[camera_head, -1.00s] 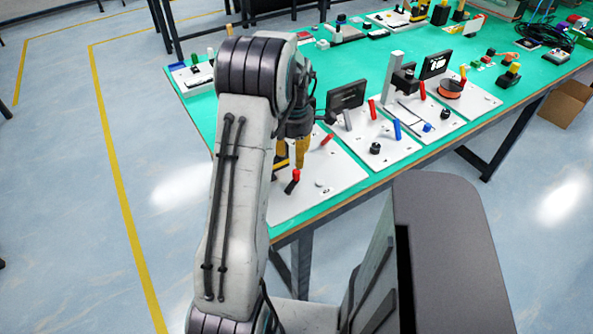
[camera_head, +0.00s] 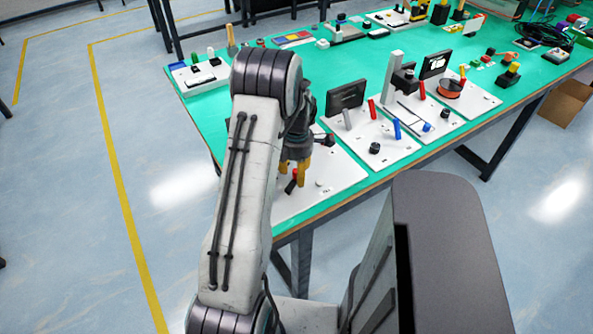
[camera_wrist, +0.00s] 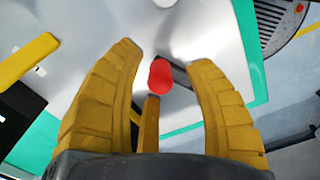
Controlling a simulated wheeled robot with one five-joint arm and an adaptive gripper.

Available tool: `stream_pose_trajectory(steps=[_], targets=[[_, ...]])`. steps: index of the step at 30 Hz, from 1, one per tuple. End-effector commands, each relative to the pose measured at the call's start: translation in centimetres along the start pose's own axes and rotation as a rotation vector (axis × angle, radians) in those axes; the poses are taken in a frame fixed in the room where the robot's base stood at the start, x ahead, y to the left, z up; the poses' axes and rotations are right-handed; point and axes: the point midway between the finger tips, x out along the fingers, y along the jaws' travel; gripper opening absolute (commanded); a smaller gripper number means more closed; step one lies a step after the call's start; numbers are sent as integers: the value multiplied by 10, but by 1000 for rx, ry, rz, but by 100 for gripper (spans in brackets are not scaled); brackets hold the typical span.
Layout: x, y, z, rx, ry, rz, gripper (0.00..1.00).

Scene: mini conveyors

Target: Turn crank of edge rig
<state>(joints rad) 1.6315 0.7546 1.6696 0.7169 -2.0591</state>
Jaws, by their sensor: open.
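The edge rig is a white plate (camera_head: 335,178) at the near left corner of the green table. Its crank has a short black arm (camera_head: 290,187) and a red knob (camera_head: 295,173). My gripper (camera_head: 301,182), with yellow fingers, points down over the crank and partly covers it in the head view. In the wrist view the red knob (camera_wrist: 160,77) lies between the two spread fingertips of my open gripper (camera_wrist: 164,50), with space on both sides. A shorter middle finger shows just below the knob. Whether any finger touches it I cannot tell.
A plate with a dark screen (camera_head: 345,95), levers and a black knob (camera_head: 375,148) stands to the right. In the wrist view a yellow bar (camera_wrist: 24,60) and a black part lie left of my fingers. Floor beyond the table's left edge is clear.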

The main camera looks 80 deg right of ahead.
Motion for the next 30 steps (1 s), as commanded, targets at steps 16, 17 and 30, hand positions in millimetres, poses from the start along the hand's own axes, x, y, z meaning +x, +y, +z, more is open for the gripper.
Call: stream_pose_trajectory(steps=[16,17,30], targets=[[0,0,0,0,0,0,11],[0,0,0,0,0,0,8],[0,-1,1,18,0,-1,0]])
